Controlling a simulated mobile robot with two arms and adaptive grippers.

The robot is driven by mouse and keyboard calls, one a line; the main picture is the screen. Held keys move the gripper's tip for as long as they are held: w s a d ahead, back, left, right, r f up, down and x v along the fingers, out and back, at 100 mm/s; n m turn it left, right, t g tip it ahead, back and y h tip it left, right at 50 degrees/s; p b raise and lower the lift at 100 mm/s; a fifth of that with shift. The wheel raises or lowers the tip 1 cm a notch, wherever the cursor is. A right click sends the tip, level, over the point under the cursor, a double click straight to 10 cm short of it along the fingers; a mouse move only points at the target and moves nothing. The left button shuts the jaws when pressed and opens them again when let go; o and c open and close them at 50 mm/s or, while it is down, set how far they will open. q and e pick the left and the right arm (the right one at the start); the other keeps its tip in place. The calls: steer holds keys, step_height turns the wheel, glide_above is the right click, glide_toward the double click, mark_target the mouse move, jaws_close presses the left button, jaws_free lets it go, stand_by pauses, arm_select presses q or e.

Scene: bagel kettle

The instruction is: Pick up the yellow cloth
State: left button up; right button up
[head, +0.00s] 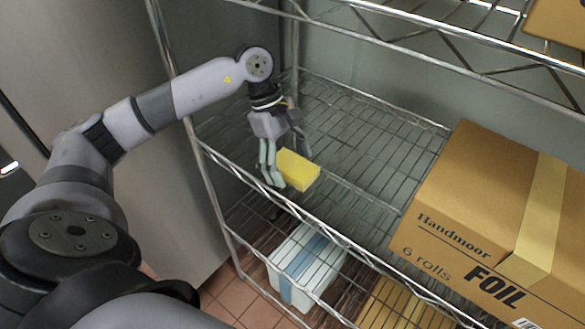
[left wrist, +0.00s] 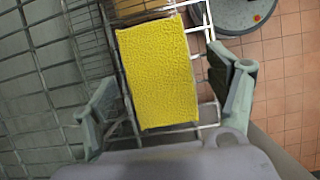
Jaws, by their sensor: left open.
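The yellow cloth looks like a thick yellow block with a rough surface. In the head view the yellow cloth (head: 298,170) lies on the wire shelf (head: 350,125), near its front edge. My left gripper (head: 282,170) is right at the cloth, its fingers pointing down around it. In the left wrist view the cloth (left wrist: 158,75) lies between the two spread fingers of the left gripper (left wrist: 165,112). A gap shows on each side, so the gripper is open. My right gripper is in neither view.
A cardboard foil box (head: 490,215) stands on the right of the shelf. A shelf above (head: 440,60) and a post (head: 165,40) beside my left arm bound the space. A white and blue container (head: 308,262) sits below. The shelf behind the cloth is bare.

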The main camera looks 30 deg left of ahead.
arm_select(q)
steer(key=shift+c, duration=0.4)
steer(key=shift+s, duration=0.1)
steer(key=c, duration=1.2)
